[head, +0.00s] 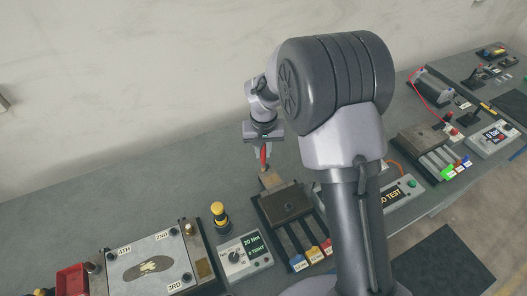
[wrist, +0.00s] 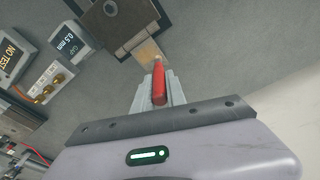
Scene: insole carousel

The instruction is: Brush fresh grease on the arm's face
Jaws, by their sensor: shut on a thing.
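My gripper (head: 264,151) is shut on a red-handled brush (head: 263,157), held pointing down over the bench. In the wrist view the red handle (wrist: 159,86) sits between the fingers of my gripper (wrist: 157,97). The brush's tip is at or just above a tan plate (head: 271,180), which sticks out from a dark block (head: 290,203); I cannot tell whether they touch. The tan plate also shows in the wrist view (wrist: 148,50). Which surface is the arm's face, and any grease on it, I cannot make out.
A yellow-capped dark bottle (head: 219,215) and a torque box reading 20 Nm (head: 244,252) stand left of the block. A metal plate with numbered corners (head: 150,262) lies further left. Tagged gauges (head: 308,254) lie in front. Open bench (head: 130,205) is at the back left.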

